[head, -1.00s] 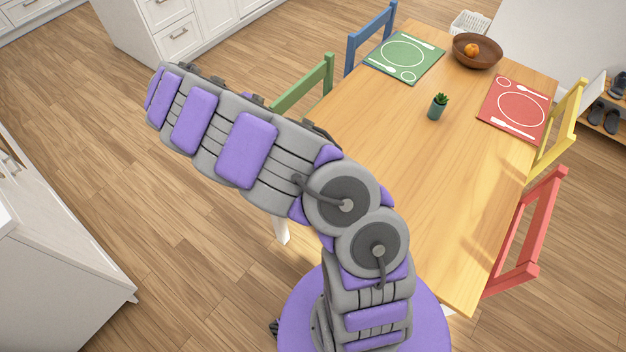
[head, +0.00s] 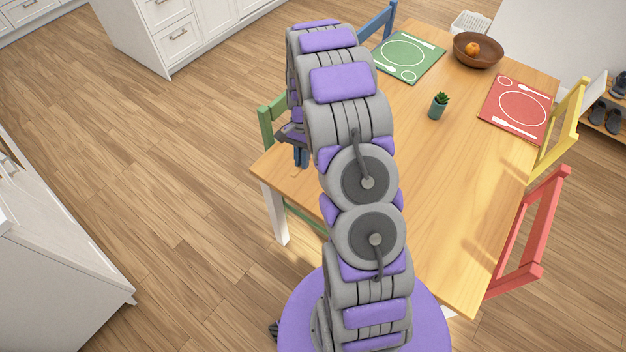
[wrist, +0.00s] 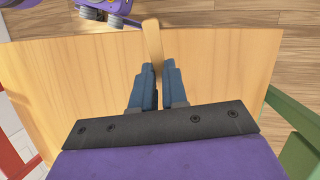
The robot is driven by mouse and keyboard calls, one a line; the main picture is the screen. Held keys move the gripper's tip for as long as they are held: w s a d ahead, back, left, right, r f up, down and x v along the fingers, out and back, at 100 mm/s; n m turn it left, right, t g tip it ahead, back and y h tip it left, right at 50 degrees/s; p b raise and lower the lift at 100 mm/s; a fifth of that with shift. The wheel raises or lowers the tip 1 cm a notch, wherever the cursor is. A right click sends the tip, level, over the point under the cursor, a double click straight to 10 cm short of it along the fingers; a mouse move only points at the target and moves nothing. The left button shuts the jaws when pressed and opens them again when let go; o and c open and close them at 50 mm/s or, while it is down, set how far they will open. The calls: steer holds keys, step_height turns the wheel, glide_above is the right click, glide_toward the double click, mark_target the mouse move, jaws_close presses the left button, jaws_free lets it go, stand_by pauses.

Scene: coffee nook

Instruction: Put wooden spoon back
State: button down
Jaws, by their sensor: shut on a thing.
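The wooden spoon (wrist: 152,40) shows in the wrist view as a pale wooden strip. It runs up from between the blue fingers of my gripper (wrist: 157,88). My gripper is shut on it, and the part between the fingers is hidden. In the head view my gripper (head: 301,157) hangs over the near left end of the table (head: 440,170), mostly behind my arm. I cannot clearly make out the spoon there, nor tell its height above the table.
A green chair (head: 270,120) stands at the table's left side, close to my gripper. A small potted plant (head: 438,106), a green placemat (head: 404,57), a red placemat (head: 515,108) and a brown bowl (head: 478,51) with an orange fruit are on the table. Yellow and red chairs line the right side.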

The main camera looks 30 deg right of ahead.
steer(key=s+f+m+t, duration=0.1)
steer(key=s+f+m, duration=0.1)
steer(key=m, duration=0.2)
steer(key=s+f+m+t+h, duration=0.1)
steer(key=f+m, duration=0.1)
steer(key=m, duration=0.3)
steer(key=s+f+m+t+b, duration=0.1)
steer(key=s+f+m, duration=0.1)
steer(key=m, duration=0.3)
steer(key=shift+s+d+f+h, duration=0.35)
steer(key=shift+f+h, duration=0.05)
steer(key=shift+f, duration=0.05)
steer(key=m, duration=0.1)
steer(key=f+m, duration=0.1)
steer(key=m, duration=0.1)
steer(key=s+m, duration=0.1)
steer(key=shift+s+f+m+h, duration=0.1)
steer(key=shift+f+m+h, duration=0.2)
steer(key=shift+h, duration=0.1)
steer(key=b, duration=0.3)
glide_above(292, 168)
steer(key=shift+s+f, duration=0.45)
steer(key=shift+f, duration=0.2)
steer(key=f+b, duration=0.1)
steer(key=w+f+b, duration=0.1)
steer(key=shift+f, duration=0.55)
steer(key=shift+f, duration=0.2)
steer(key=c, duration=1.1)
jaws_free()
steer(key=shift+c, duration=0.2)
